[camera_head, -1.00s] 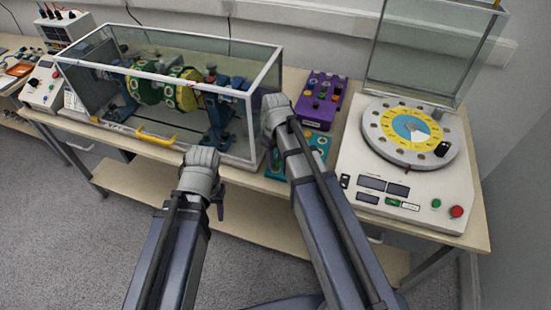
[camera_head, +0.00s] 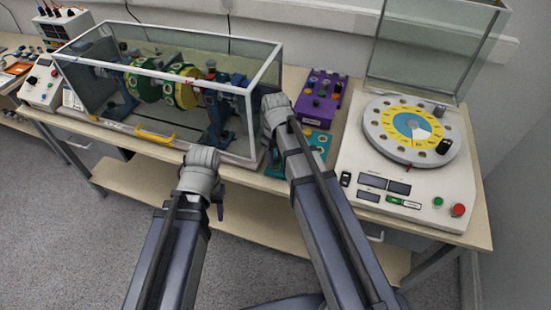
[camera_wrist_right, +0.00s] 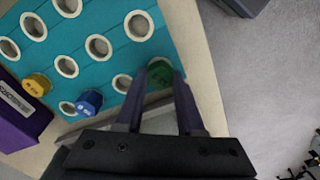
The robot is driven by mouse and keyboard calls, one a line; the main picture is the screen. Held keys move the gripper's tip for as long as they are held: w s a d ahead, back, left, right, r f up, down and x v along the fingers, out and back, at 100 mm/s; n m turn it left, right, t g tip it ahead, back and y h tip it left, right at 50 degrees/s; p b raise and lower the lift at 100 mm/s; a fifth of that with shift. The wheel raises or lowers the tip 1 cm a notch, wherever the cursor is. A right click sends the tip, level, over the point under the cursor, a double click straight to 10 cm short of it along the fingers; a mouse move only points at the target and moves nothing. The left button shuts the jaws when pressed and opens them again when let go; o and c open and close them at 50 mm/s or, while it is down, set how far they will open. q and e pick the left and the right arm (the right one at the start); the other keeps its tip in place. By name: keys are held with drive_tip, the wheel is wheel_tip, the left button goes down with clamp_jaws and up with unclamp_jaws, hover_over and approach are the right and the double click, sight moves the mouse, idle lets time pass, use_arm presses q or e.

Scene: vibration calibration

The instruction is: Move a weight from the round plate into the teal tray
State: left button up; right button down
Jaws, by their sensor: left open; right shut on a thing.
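The teal tray (camera_wrist_right: 105,50) has round, pale-rimmed holes; a strip of it shows in the head view (camera_head: 319,142). A yellow weight (camera_wrist_right: 38,84) and a blue weight (camera_wrist_right: 88,102) sit in it. My right gripper (camera_wrist_right: 160,82) is shut on a green weight (camera_wrist_right: 159,72) at the tray's edge; whether the weight is seated in a hole I cannot tell. In the head view my right gripper (camera_head: 274,104) hides part of the tray. The round plate (camera_head: 374,140) carries a dark piece (camera_head: 444,146) at its right.
The glass case (camera_head: 225,80) with a green and yellow rotor (camera_head: 182,88) stands at the left. A purple block (camera_head: 320,96) with small weights is behind the tray. A clear upright panel (camera_head: 432,50) rises behind the round plate. The floor in front is free.

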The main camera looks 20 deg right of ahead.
drive_tip(key=shift+f+b, duration=0.4)
drive_tip(key=shift+f, duration=0.05)
drive_tip(key=shift+c, duration=2.2)
unclamp_jaws()
drive_tip(key=shift+r, duration=0.2)
wheel_tip(320, 180, up, 8)
drive_tip(key=p, duration=0.8)
drive_tip(key=shift+f, duration=0.2)
drive_tip(key=s+a+m+h, duration=0.1)
drive_tip(key=s+a, duration=0.9)
drive_tip(key=s, duration=0.4)
drive_tip(key=shift+s+a, duration=0.2)
drive_tip(key=shift+s, duration=0.05)
